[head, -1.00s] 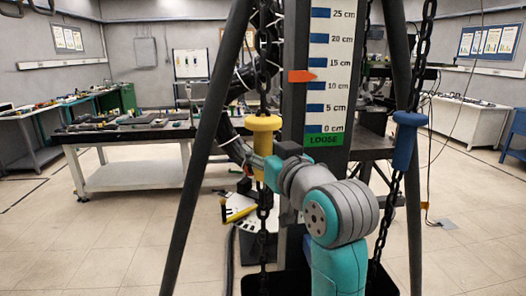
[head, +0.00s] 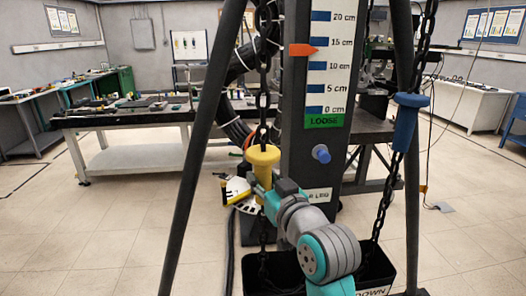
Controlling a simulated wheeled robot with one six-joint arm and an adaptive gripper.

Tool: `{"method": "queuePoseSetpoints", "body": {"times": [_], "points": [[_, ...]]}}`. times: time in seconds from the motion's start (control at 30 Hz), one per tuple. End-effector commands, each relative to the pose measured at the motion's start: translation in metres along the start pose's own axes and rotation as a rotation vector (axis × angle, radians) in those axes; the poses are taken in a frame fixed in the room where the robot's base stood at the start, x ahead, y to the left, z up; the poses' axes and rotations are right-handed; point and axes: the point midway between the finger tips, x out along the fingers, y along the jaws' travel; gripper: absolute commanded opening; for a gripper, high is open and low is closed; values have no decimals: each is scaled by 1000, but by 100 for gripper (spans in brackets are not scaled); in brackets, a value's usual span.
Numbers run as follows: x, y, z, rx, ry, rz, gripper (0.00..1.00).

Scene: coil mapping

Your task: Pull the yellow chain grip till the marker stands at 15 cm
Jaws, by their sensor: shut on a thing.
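The yellow chain grip (head: 263,157) hangs on the left black chain, left of the scale post. My gripper (head: 262,188) is shut on its lower sleeve; the fingers are small and partly hidden. The scale (head: 333,55) stands upright with blue marks from 0 to 20 cm showing. The orange marker (head: 302,50) points right at the scale, between 10 and 15 cm and closer to 15, at roughly 13 cm. A green LOOSE band (head: 323,121) lies below 0 cm.
A blue grip (head: 408,118) hangs on the right chain. Dark stand legs (head: 208,140) frame the post on both sides. A black bin (head: 375,275) sits below. A yellow and white object (head: 237,190) lies behind the yellow grip. Benches line the back.

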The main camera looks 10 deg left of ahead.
Motion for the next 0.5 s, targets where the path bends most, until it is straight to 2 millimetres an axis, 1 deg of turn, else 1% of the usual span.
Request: {"method": "queuePoseSetpoints", "body": {"times": [0.03,0.2,0.33,0.4,0.5], "points": [[0,0,19,4,-14,-1,0],[0,0,54,3,-12,-1,0],[0,0,74,3,-12,-1,0],[0,0,81,3,-11,-1,0],[0,0,87,2,-10,-2,0]]}}
